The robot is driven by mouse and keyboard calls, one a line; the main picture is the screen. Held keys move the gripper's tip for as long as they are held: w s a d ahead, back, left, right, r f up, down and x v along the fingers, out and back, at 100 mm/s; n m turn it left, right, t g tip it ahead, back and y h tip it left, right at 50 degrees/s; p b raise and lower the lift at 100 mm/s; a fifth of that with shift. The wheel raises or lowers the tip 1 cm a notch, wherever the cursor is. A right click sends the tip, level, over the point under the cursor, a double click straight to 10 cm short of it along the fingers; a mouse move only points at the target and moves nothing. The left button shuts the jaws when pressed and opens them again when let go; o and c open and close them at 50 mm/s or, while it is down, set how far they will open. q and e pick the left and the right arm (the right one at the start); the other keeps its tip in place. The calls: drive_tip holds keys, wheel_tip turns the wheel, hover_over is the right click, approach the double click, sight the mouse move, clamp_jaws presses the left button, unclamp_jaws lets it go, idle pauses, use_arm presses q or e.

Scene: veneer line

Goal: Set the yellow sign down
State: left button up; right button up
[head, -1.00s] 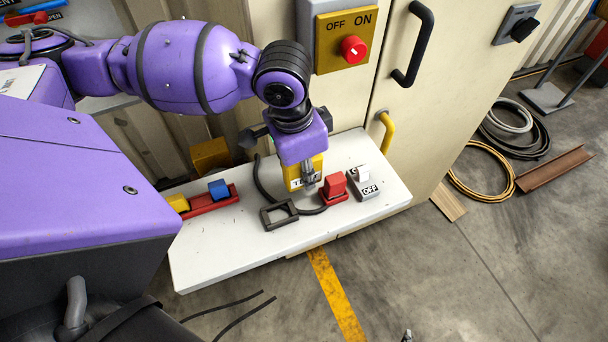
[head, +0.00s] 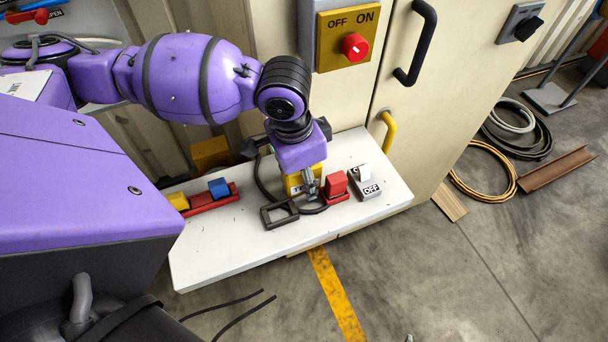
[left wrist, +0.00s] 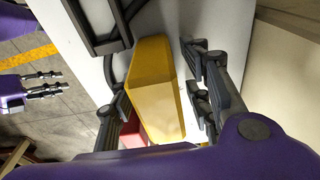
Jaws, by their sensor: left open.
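The yellow sign (head: 294,182) is on the white shelf top, largely hidden in the head view by my left wrist and fingers. The left wrist view shows it from above as a yellow block (left wrist: 152,78). My left gripper (head: 307,185) is open, with a finger on each side of the sign (left wrist: 158,92). A gap shows on the right finger's side; whether the left finger touches it is unclear. Lettering on the sign is mostly covered. My right gripper (left wrist: 45,84) shows small at the left of the left wrist view, apart from the sign.
Close to the sign are a red block (head: 335,186), a grey ON/OFF switch piece (head: 367,184) and a dark frame (head: 279,215) with a cable. A red tray (head: 212,203) holds yellow and blue blocks. The shelf's front left (head: 205,262) is clear. A cabinet stands behind.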

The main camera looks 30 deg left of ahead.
use_arm(q)
drive_tip(key=r, duration=0.3)
drive_tip(key=r+p, duration=0.1)
drive_tip(key=r, duration=0.3)
drive_tip(key=s+r, duration=0.1)
drive_tip(key=r, duration=0.3)
drive_tip(key=shift+a+r, duration=0.25)
drive_tip(key=shift+a, duration=0.15)
drive_tip(key=shift+r+p, duration=0.25)
drive_tip(key=shift+p, duration=0.05)
use_arm(e)
drive_tip(key=shift+w+a+r, duration=0.2)
drive_tip(key=shift+r, duration=0.45)
drive_tip(key=shift+w+a+r, duration=0.2)
drive_tip(key=shift+w, duration=0.2)
use_arm(q)
drive_tip(key=shift+c, duration=0.6)
use_arm(e)
drive_tip(key=shift+s+d, duration=0.1)
drive_tip(key=shift+s, duration=0.05)
